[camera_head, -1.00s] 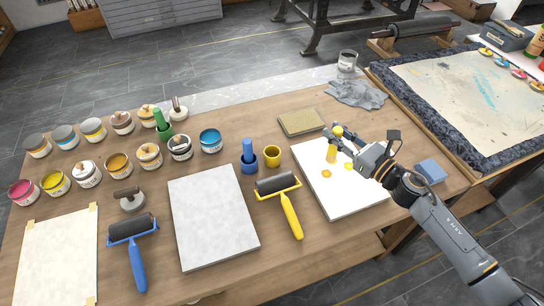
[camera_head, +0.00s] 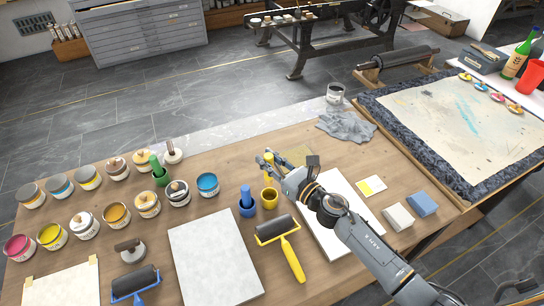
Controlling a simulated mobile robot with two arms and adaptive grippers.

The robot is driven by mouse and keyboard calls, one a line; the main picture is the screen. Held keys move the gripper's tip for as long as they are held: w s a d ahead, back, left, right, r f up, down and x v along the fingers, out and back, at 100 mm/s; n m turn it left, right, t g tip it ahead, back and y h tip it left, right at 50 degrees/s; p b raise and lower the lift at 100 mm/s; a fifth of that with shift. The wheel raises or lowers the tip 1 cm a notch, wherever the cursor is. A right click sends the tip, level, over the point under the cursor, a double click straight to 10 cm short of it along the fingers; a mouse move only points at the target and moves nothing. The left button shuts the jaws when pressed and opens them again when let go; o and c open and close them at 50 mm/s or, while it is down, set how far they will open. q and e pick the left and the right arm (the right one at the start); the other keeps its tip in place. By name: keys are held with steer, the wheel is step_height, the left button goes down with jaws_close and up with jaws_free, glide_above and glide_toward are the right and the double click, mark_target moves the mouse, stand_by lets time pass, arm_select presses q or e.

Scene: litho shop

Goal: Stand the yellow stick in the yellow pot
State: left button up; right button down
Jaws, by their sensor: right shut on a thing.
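The yellow stick (camera_head: 268,173) is in my right gripper (camera_head: 269,161), which is shut on it and holds it roughly upright. The stick's lower end shows just behind the yellow pot (camera_head: 269,199) in the head view. Whether it is over the pot's mouth or beyond it is hard to tell. The pot stands on the wooden table, beside the blue pot (camera_head: 247,208) that holds a blue stick (camera_head: 245,193). My left gripper is not in view.
A yellow-handled roller (camera_head: 289,257) lies in front of the pots. A white board (camera_head: 326,236) lies partly under my right arm. Several paint cans fill the left, including a blue one (camera_head: 208,185).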

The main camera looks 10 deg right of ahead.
mark_target(272, 182)
steer(key=shift+d+f+b, duration=0.1)
steer(key=shift+f+b, duration=0.35)
steer(key=shift+f, duration=0.1)
step_height(272, 182, down, 4)
steer(key=b, duration=0.3)
step_height(272, 182, down, 4)
steer(key=b, duration=0.4)
steer(key=shift+r, duration=0.15)
steer(key=c, duration=1.1)
jaws_free()
steer(key=shift+o, duration=0.2)
steer(key=v, duration=1.2)
